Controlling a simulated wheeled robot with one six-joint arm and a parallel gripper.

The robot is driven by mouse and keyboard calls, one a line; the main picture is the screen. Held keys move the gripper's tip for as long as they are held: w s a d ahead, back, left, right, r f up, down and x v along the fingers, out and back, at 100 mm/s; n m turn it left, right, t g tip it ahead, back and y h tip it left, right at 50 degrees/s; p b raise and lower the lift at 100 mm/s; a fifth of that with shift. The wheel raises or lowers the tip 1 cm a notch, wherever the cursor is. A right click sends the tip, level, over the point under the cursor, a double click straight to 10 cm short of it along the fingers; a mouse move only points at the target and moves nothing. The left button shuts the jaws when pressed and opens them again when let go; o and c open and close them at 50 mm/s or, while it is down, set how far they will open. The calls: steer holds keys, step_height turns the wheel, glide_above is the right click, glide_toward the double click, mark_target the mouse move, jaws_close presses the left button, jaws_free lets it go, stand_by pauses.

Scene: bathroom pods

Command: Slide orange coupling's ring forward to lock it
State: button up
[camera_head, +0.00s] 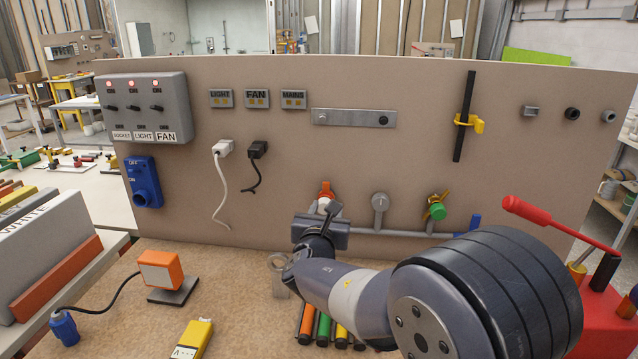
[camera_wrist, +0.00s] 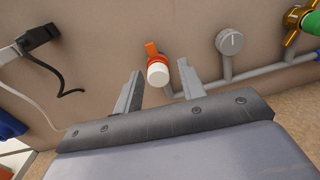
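The orange coupling (camera_head: 326,188) is on the grey pipe low on the panel, with a white cylindrical end (camera_wrist: 158,74) facing out. Its orange part (camera_wrist: 152,50) shows above the white end in the wrist view. I cannot tell which part is the sliding ring or where it sits. My gripper (camera_wrist: 160,86) is open and empty, its two fingers apart on either side of the white end in the picture, seemingly short of it. In the head view my gripper (camera_head: 326,215) hides the lower part of the coupling.
A grey round knob (camera_head: 380,202) and a green-and-brass valve (camera_head: 436,208) stand to the right on the same pipe (camera_head: 400,233). A white plug (camera_head: 223,148) and a black plug (camera_head: 258,150) with hanging cords are to the left. An orange box (camera_head: 160,270) stands on the bench.

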mark_target(326, 184)
steer(key=shift+n+y, duration=0.3)
steer(key=shift+n, duration=0.1)
steer(key=w+p, duration=0.1)
steer(key=w, duration=0.6)
steer(key=w+a+p, duration=0.1)
steer(key=w, duration=0.3)
steer(key=shift+w+r+p, duration=0.1)
steer(key=shift+w+p, duration=0.05)
steer(key=shift+p, duration=0.2)
steer(key=shift+c, duration=0.2)
jaws_close()
